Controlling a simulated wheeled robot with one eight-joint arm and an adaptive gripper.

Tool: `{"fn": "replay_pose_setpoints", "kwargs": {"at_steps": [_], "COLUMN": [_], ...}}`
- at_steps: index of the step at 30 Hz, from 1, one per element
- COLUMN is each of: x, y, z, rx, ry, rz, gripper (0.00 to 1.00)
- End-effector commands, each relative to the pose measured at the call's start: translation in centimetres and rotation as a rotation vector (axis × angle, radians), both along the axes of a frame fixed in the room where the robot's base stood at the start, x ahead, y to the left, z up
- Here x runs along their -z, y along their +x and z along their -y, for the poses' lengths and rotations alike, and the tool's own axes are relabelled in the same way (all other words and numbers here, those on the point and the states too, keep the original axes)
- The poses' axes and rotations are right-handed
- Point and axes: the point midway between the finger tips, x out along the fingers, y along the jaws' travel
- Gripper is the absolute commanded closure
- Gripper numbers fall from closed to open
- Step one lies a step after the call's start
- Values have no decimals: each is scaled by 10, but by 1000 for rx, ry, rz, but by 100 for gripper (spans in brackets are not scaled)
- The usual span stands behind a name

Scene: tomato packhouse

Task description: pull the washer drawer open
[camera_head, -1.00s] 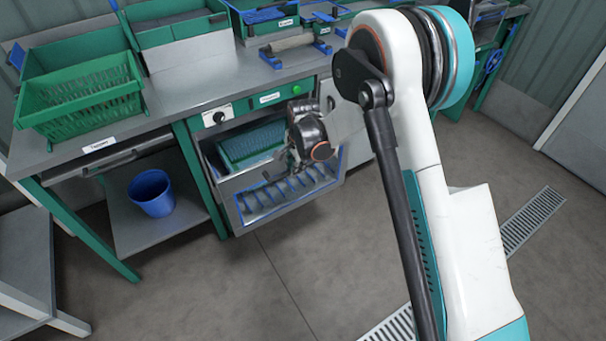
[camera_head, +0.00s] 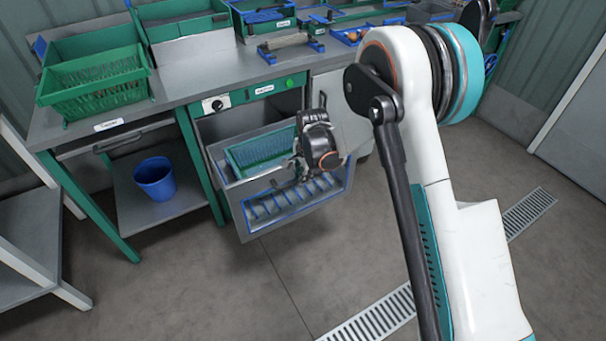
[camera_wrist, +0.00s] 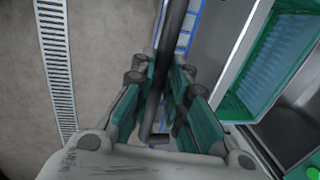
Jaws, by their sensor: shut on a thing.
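The washer drawer (camera_head: 236,204) is a grey drawer with a blue-slatted front, pulled part-way out below the counter. A green basket (camera_head: 262,150) sits inside it; the basket also shows at the right of the wrist view (camera_wrist: 272,58). My gripper (camera_head: 292,168) is at the drawer's front top edge. In the wrist view my gripper (camera_wrist: 160,105) has its teal-padded fingers on both sides of a dark bar, the drawer handle (camera_wrist: 166,60), and is shut on it. In the head view my wrist hides most of the handle.
The washer's control panel (camera_head: 243,95) with a dial and green button is above the drawer. A blue bucket (camera_head: 154,179) stands on the lower shelf at left. A green crate (camera_head: 95,84) is on the counter. The floor (camera_head: 210,285) before the drawer is clear.

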Motion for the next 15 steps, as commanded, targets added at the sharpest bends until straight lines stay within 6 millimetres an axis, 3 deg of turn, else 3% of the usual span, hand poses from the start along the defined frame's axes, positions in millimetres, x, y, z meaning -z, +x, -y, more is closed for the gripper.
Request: {"fn": "replay_pose_setpoints", "kwargs": {"at_steps": [6,7,9,15], "x": [0,0,0,0], "y": [0,0,0,0], "z": [0,0,0,0], "rx": [0,0,0,0], "ry": [0,0,0,0], "rz": [0,0,0,0], "gripper": [100,81,65,65]}}
